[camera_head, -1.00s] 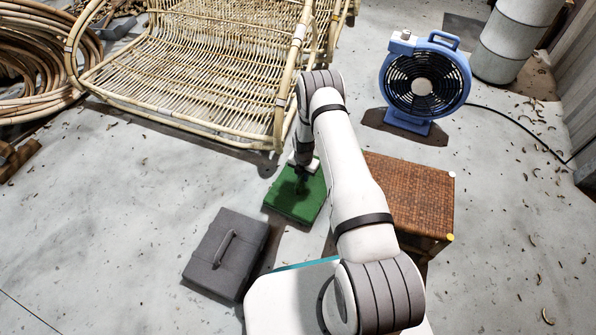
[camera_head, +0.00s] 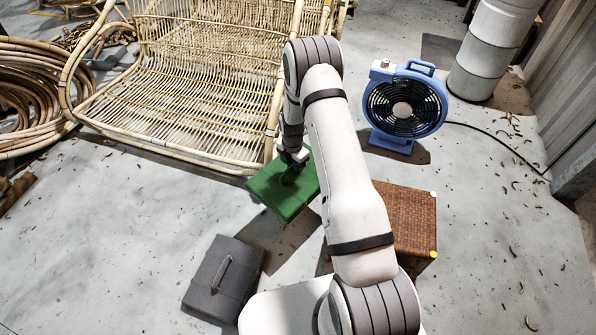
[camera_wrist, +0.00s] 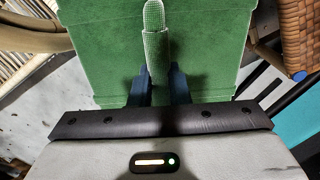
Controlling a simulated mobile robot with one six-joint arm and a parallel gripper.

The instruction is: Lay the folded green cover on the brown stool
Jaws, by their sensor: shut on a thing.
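The folded green cover (camera_head: 284,190) hangs from my gripper (camera_head: 291,171) to the left of the brown stool, with its shadow on the floor below it. In the wrist view my gripper (camera_wrist: 158,88) is shut on a raised green strap in the middle of the cover (camera_wrist: 103,55). The brown woven stool (camera_head: 412,215) stands to the right of my arm, which hides its left part. Its visible top is bare. The stool's edge also shows at the upper right of the wrist view (camera_wrist: 293,35).
A grey case (camera_head: 222,282) lies on the floor at the lower left. A rattan seat frame (camera_head: 170,115) stands behind the cover. A blue fan (camera_head: 404,108) stands behind the stool, its black cable running right. Floor lies open between case and rattan.

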